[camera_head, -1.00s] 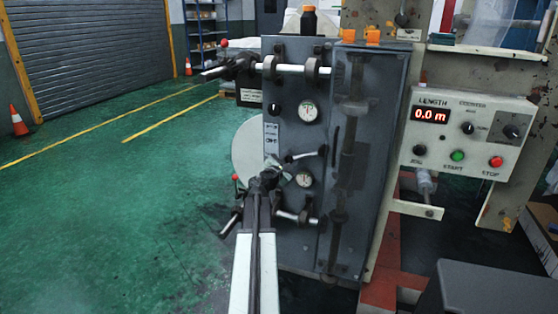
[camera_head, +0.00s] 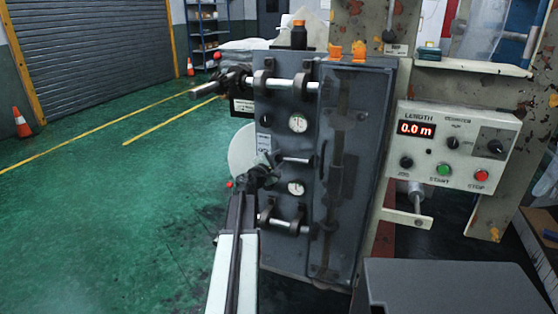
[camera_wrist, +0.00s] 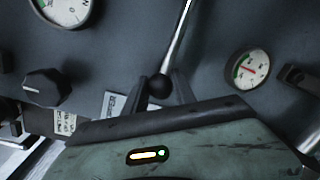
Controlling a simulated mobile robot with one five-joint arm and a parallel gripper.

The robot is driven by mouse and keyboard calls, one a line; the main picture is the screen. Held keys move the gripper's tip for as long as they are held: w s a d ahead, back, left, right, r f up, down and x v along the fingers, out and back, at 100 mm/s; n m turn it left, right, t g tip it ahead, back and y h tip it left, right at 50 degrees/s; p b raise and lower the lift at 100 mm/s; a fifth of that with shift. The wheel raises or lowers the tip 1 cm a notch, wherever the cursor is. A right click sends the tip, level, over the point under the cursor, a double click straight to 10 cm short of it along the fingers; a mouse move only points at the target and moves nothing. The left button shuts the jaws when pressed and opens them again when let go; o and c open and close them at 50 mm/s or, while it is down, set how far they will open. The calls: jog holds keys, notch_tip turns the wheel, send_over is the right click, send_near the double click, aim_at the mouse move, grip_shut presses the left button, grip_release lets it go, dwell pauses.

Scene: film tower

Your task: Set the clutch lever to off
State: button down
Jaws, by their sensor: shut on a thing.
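The clutch lever (camera_head: 297,159) is a thin silver rod on the front of the grey machine panel (camera_head: 280,235), between two round gauges. In the head view it lies nearly level, its free end to the left. In the wrist view the rod (camera_wrist: 178,40) runs down to a black ball knob (camera_wrist: 160,87). My gripper (camera_head: 273,160) is at this free end. In the wrist view its fingers (camera_wrist: 161,92) are on both sides of the knob, shut on it.
Shafts in brackets stick out above (camera_head: 285,86) and below (camera_head: 284,225) the lever. A dark knob (camera_wrist: 45,87) and gauges (camera_wrist: 248,68) are close to my gripper. A control box (camera_head: 455,145) stands at right.

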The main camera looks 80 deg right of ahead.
jog(key=shift+w, duration=0.2)
jog(key=c, duration=1)
grip_release()
jog(key=shift+s+d, duration=0.1)
jog(key=v, duration=0.7)
jog(key=shift+a, duration=0.35)
